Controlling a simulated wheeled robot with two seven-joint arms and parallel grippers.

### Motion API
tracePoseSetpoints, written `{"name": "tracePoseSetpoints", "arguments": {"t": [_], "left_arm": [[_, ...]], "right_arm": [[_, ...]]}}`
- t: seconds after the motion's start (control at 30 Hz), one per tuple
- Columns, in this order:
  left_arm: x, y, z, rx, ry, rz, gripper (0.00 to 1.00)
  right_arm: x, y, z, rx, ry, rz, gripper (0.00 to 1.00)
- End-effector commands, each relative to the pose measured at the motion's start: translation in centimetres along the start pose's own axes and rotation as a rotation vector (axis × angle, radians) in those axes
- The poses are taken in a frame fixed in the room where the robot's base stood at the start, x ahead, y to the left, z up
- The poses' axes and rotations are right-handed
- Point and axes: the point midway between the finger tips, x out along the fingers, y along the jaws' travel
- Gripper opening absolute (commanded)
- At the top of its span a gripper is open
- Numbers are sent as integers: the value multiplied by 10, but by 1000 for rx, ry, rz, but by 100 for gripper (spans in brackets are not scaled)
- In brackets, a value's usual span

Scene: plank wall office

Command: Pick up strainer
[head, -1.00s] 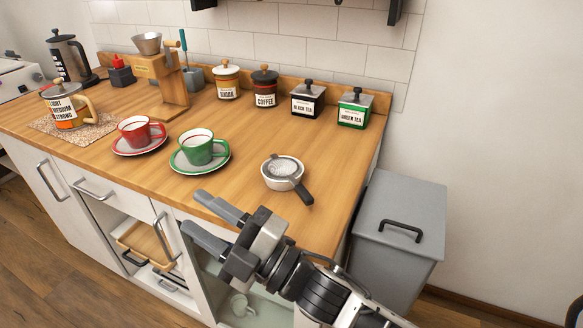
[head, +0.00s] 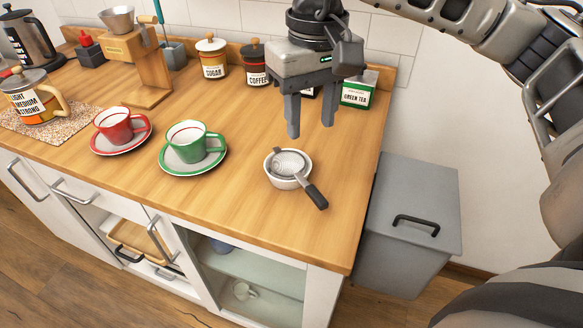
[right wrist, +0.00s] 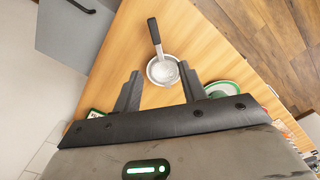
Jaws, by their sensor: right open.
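The strainer (head: 287,163) has a round mesh bowl and a black handle (head: 317,197) that points toward the front right. It rests on a small white bowl (head: 284,183) on the wooden counter. My right gripper (head: 310,130) is open and empty, fingers pointing down, above the counter and behind the strainer in the head view. In the right wrist view the strainer (right wrist: 164,70) lies ahead of the open fingers, with its handle (right wrist: 154,31) pointing away from them. My left gripper is not in view.
A green cup (head: 194,144) and a red cup (head: 122,127) stand on saucers to the left. Sugar (head: 212,60), coffee (head: 254,66) and green tea (head: 358,90) canisters line the back. A grey bin (head: 405,215) stands right of the counter. The counter's front right is clear.

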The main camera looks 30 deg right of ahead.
Motion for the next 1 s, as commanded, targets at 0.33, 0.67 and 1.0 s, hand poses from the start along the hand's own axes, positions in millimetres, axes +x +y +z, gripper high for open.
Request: {"name": "tracePoseSetpoints", "arguments": {"t": [0.33,0.67,1.0], "left_arm": [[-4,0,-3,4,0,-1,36],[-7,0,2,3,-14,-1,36],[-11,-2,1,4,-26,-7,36]], "right_arm": [[65,3,1,-4,-3,11,42],[103,3,0,-5,1,8,42],[146,7,3,-4,0,9,42]]}}
